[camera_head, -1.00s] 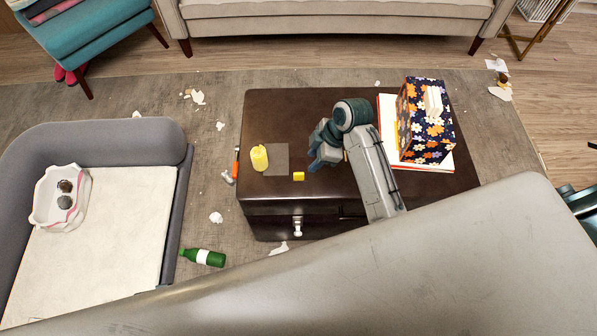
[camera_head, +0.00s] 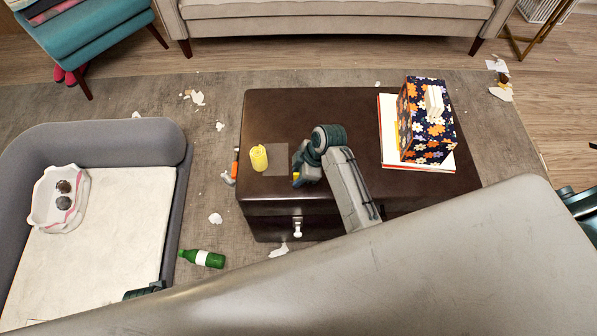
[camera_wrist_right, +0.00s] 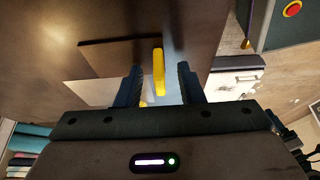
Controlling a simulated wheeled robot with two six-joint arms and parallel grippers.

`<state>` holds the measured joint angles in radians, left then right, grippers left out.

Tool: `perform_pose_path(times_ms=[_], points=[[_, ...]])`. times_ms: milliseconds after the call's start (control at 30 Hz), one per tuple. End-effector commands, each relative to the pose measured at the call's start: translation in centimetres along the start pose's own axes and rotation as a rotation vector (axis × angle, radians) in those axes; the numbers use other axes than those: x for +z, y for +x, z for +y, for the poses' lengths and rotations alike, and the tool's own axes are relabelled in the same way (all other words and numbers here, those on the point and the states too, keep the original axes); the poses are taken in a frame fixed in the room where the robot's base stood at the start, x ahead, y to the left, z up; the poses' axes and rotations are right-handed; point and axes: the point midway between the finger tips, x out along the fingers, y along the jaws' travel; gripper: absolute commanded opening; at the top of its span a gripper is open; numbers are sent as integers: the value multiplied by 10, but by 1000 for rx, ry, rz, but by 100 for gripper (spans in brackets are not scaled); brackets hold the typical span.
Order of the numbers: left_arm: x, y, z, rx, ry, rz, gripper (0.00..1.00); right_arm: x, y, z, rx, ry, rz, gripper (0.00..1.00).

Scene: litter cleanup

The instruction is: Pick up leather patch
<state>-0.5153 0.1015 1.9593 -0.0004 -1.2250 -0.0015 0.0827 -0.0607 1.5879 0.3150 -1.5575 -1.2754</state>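The leather patch, a flat brown-grey square (camera_head: 272,160), lies on the dark table beside the yellow candle. It seems to be the brown square left of the fingers in the right wrist view (camera_wrist_right: 115,57). My right gripper (camera_wrist_right: 159,70) is open, its two fingers apart and pointing at the table. A small yellow block (camera_wrist_right: 158,72) shows between them; I cannot tell whether they touch it. In the head view my right gripper (camera_head: 303,170) is just right of the patch and hides part of it. A dark part at the lower left may be my left gripper (camera_head: 144,291); its fingers are unclear.
The yellow candle (camera_head: 259,158) stands left of the patch. A flowered box (camera_head: 425,120) sits on a white-edged book at the table's right. An orange-handled tool (camera_head: 235,167) is at the left edge. A green bottle (camera_head: 202,258) and paper scraps lie on the rug.

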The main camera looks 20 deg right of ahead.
Motion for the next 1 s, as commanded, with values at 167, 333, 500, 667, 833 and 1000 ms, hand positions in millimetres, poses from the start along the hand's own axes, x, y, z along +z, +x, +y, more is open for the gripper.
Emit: perform_pose_path(times_ms=[167,333,500,667,833,1000], points=[[0,0,0,0,0,-1,67,0,0,0,0,0,0,19],[0,0,0,0,0,1,67,0,0,0,0,0,0,0],[0,0,0,0,0,2,67,0,-1,0,0,0,0,0],[0,0,0,0,0,3,67,-1,-2,0,0,0,1,0],[0,1,0,0,0,4,67,-6,-13,0,1,-1,1,0],[3,5,0,0,0,-1,67,-15,-35,1,2,-1,2,0]])
